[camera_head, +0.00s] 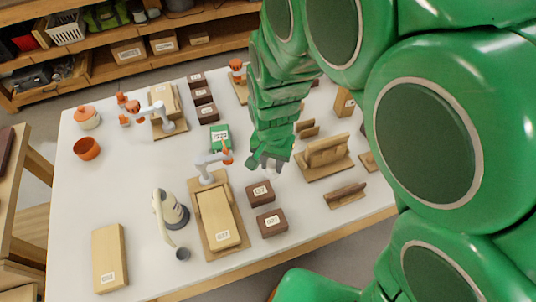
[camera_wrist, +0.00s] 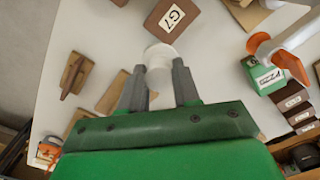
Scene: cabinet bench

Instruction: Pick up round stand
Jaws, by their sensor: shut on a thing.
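The round stand (camera_wrist: 160,56) is a small white piece with a round top, seen between the fingertips in the wrist view. My gripper (camera_wrist: 159,85) is shut on it, with one dark finger on each side. In the head view my gripper (camera_head: 265,163) is over the middle of the white table, and the stand under it is mostly hidden and too small to make out. I cannot tell whether the stand touches the table.
Brown labelled blocks (camera_head: 260,193) (camera_wrist: 172,18) stand close by. A green box (camera_head: 219,138) and a white-orange model arm (camera_head: 208,166) are to the left. Wooden holders (camera_head: 325,155) stand to the right. The table's left front (camera_head: 75,220) has free room.

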